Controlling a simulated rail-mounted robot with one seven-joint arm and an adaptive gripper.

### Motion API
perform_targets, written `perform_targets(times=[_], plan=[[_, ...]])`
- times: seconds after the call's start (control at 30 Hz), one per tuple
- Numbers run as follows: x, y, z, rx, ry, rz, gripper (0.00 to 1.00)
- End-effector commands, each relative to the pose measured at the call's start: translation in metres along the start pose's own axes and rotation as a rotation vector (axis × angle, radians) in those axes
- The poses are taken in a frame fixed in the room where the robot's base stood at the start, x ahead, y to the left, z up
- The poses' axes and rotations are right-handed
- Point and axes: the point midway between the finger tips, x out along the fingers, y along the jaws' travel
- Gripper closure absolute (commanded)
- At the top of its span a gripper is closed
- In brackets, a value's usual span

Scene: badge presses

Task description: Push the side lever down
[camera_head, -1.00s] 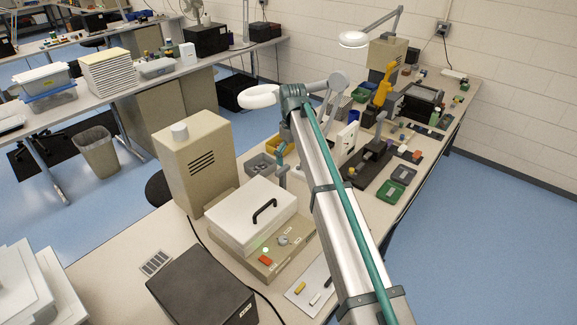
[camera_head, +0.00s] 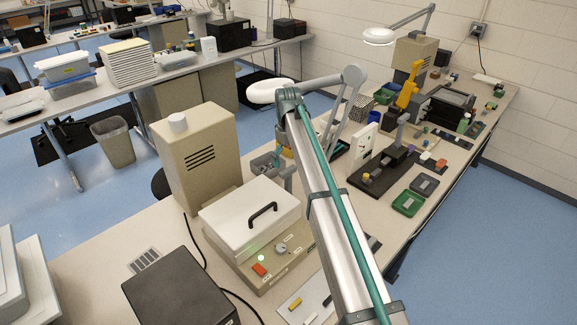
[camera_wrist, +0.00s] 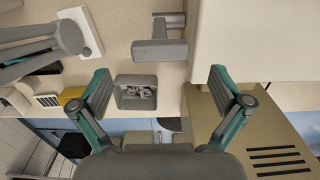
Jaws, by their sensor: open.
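The white-lidded press (camera_head: 252,215) stands on the bench, with a black handle on its lid and a lit green light on its front. Its side lever (camera_wrist: 160,48) is a grey T-shaped piece beside the press's white side in the wrist view. In the head view the lever (camera_head: 287,178) shows only partly, just left of my arm. My gripper (camera_wrist: 160,90) is open and empty. In the wrist view the lever lies above the gap between its fingertips, and no contact shows. In the head view my arm hides most of the gripper.
A beige vented cabinet (camera_head: 197,158) stands close behind the press. A grey bin of small parts (camera_wrist: 136,92) shows between my fingers. A lamp's jointed arm (camera_wrist: 40,45) is at the wrist view's left. A black box (camera_head: 180,288) stands in front of the press.

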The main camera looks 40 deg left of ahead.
Motion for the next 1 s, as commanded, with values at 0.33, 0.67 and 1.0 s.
perform_targets(times=[0.33, 0.67, 1.0], plan=[[0.041, 0.0, 0.0, 0.0, 0.0, 0.0, 0.0], [0.047, 0.0, 0.0, 0.0, 0.0, 0.0, 0.0], [0.047, 0.0, 0.0, 0.0, 0.0, 0.0, 0.5]])
